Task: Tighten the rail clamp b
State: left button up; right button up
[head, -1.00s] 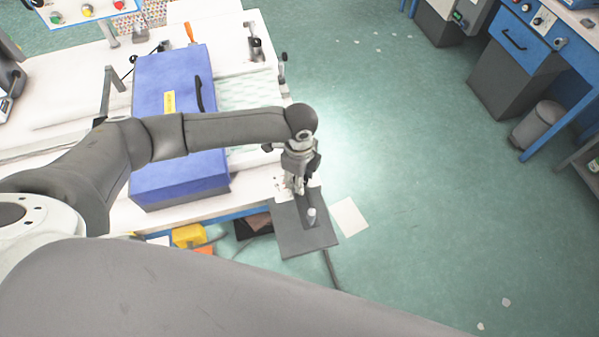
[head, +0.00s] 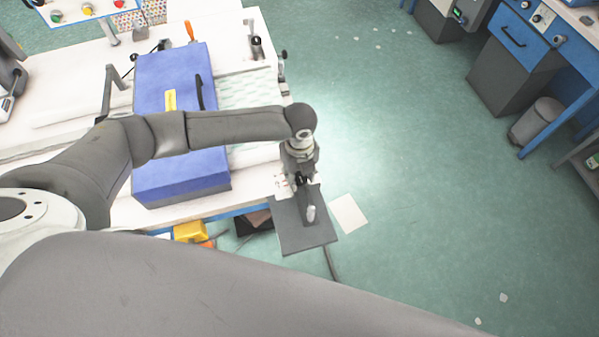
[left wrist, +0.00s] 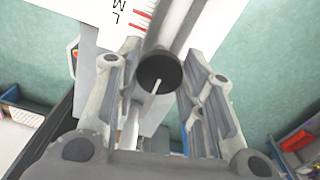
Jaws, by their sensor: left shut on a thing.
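My left gripper (head: 302,184) points down at the near right corner of the white table in the head view. In the head view the gripper hides most of the clamp. My right gripper is not in view.
A blue case (head: 180,115) with a black handle lies on the white table (head: 115,60). Other black-knobbed clamps (head: 257,47) stand along its far right side. A dark plate (head: 292,238) with a grey cylinder lies below the corner. The green floor to the right is mostly clear.

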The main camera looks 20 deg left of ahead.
aim_at(300, 177)
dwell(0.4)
pick_arm(q)
jog(key=o, duration=1)
jog(key=shift+r, duration=0.1)
notch_tip(300, 177, up, 12)
jog(key=shift+f, duration=0.1)
